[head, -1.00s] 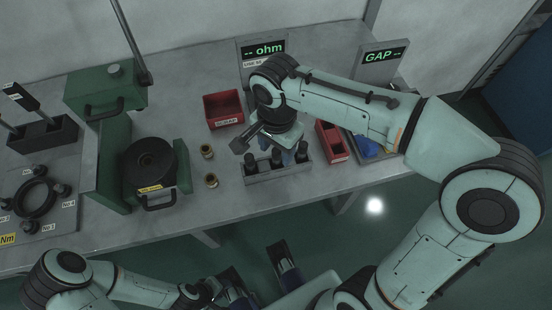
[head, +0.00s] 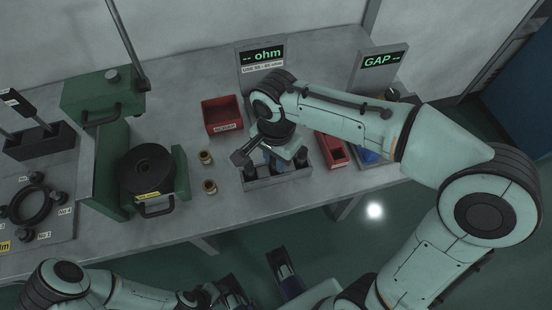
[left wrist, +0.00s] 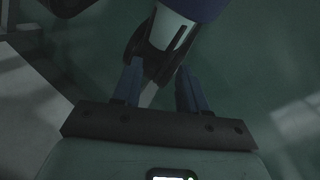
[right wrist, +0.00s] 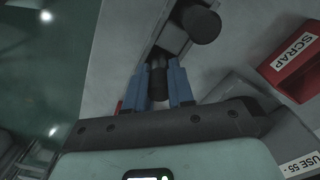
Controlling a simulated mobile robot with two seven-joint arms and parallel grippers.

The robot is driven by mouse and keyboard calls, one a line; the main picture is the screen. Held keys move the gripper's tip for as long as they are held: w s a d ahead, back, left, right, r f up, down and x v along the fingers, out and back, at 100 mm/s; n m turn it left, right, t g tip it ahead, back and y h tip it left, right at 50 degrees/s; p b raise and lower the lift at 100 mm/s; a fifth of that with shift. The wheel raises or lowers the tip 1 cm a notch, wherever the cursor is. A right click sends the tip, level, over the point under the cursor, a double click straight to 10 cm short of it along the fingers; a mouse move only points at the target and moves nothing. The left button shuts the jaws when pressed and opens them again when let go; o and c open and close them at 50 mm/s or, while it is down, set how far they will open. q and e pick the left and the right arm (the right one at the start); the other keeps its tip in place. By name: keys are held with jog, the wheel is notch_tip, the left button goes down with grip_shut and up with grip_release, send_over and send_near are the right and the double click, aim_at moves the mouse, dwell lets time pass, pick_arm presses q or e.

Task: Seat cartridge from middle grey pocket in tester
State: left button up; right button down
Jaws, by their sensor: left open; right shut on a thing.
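The grey rack (head: 268,182) holds dark cartridges in a row of pockets. The left cartridge (head: 250,171) and right cartridge (head: 301,156) show in the head view; my right gripper (head: 274,162) hides most of the middle. In the right wrist view my right gripper (right wrist: 160,88) is shut on the dark middle cartridge (right wrist: 159,76), with the left cartridge (right wrist: 201,24) beyond it. How far it sits in its pocket is hidden. Testers stand behind: an ohm display (head: 262,54) and a GAP display (head: 382,60). My left gripper (left wrist: 158,88) is open and empty, off the table front.
A red SCRAP bin (head: 222,114) stands behind the rack, and another red bin (head: 331,150) is at its right. Two brass pieces (head: 207,157) stand to its left. A green press (head: 112,165) with a dark round part (head: 148,168) stands further left.

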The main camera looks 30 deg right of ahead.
pick_arm(q)
notch_tip(320, 180, up, 6)
jog(key=s+g+p, duration=0.1)
jog(key=s+p, duration=0.2)
jog(key=p, duration=0.4)
pick_arm(e)
notch_tip(320, 180, up, 20)
pick_arm(q)
jog(key=w+a+r+p, duration=0.1)
jog(key=w+r+p, duration=0.7)
jog(key=r+p, duration=0.45)
pick_arm(e)
jog(key=w+d+r+b, duration=0.1)
jog(key=w+d, duration=0.3)
jog(key=w, duration=0.4)
jog(key=w+d+r, duration=0.2)
jog(key=w+d, duration=0.1)
jog(key=w, duration=0.6)
pick_arm(q)
jog(key=shift+s+a+f+b, duration=0.1)
jog(key=shift+s+f+b, duration=1.35)
jog(key=shift+f, duration=0.15)
pick_arm(e)
jog(key=shift+s+d+f, duration=0.1)
jog(key=shift+f, duration=5)
jog(key=shift+d+f, duration=0.1)
jog(key=shift+f, duration=5)
